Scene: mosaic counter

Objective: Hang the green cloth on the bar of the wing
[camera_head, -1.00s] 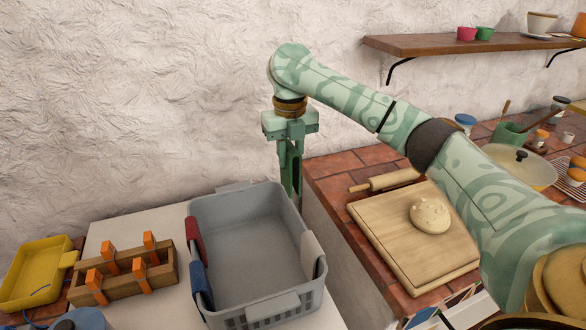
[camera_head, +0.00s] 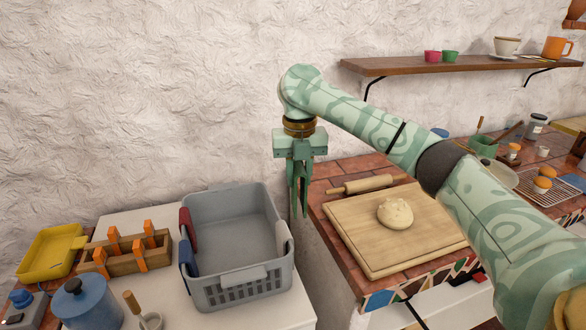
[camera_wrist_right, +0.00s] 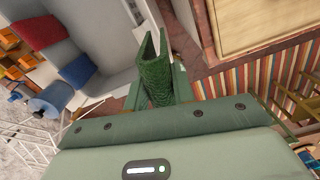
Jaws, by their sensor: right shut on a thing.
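My right gripper (camera_head: 300,208) points down in the gap between the grey basket and the brick-topped counter. It is shut on the green cloth (camera_wrist_right: 155,82), which shows in the right wrist view as a folded, dark green textured piece between the fingers. In the head view the cloth is hard to tell from the green fingers. Thin white bars (camera_wrist_right: 35,138) show at the lower left of the wrist view; I cannot tell whether they are the wing's bar. No wing shows clearly in the head view. My left gripper is out of view.
The grey basket (camera_head: 236,284) has a red cloth (camera_head: 187,230) and a blue cloth (camera_head: 188,257) over its left rim. A cutting board (camera_head: 370,255) with dough (camera_head: 395,213) and a rolling pin (camera_head: 368,184) lie on the counter right of the gripper. A blue pot (camera_head: 88,303) stands front left.

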